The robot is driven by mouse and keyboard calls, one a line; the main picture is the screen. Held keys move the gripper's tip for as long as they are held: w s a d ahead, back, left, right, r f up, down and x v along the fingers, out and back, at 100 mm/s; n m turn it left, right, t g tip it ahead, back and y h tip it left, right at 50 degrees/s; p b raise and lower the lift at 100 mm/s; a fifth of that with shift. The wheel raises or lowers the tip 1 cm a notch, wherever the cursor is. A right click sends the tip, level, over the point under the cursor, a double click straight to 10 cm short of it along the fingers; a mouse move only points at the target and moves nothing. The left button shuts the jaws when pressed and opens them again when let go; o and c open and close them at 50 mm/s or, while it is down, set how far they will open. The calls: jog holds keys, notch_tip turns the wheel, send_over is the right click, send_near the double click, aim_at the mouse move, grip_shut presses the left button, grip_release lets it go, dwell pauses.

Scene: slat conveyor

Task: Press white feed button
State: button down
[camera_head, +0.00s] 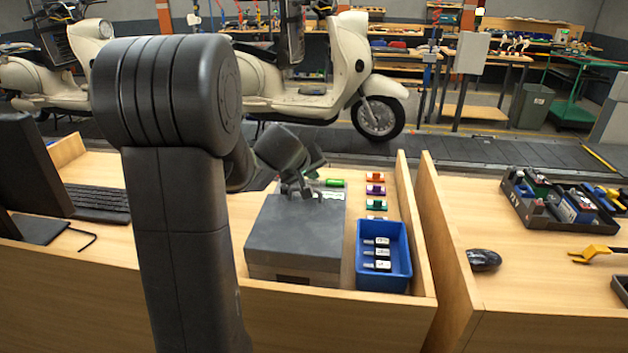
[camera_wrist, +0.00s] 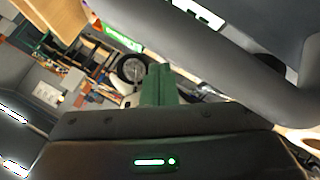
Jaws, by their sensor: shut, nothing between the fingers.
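I cannot make out a white feed button in either view. My gripper shows in the wrist view (camera_wrist: 157,84) as dark green fingers close together, with nothing between them. In the head view my gripper is small and partly hidden behind my arm. It is near the back edge of a grey box (camera_head: 292,243) on the wooden bench; contact cannot be told. My arm hides part of the bench to the left of the box.
A blue bin (camera_head: 361,276) with several small white-topped pieces stands right of the box. Orange (camera_head: 375,177), purple (camera_head: 375,190) and green (camera_head: 376,205) pieces form a row behind it. A raised wooden side wall (camera_head: 407,215) borders them. A keyboard (camera_head: 98,202) lies left.

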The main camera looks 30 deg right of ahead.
aim_at(313, 183)
jog(key=shift+r+p, duration=0.5)
jog(key=shift+r, duration=0.35)
notch_tip(313, 183, up, 5)
jog(key=p, duration=0.4)
jog(key=shift+f, duration=0.1)
dwell(0.3)
jog(key=shift+f+b, duration=0.7)
jog(key=shift+f+p, duration=0.2)
jog(key=shift+p, duration=0.75)
notch_tip(313, 183, up, 6)
jog(key=p, duration=0.4)
jog(key=shift+f, duration=0.1)
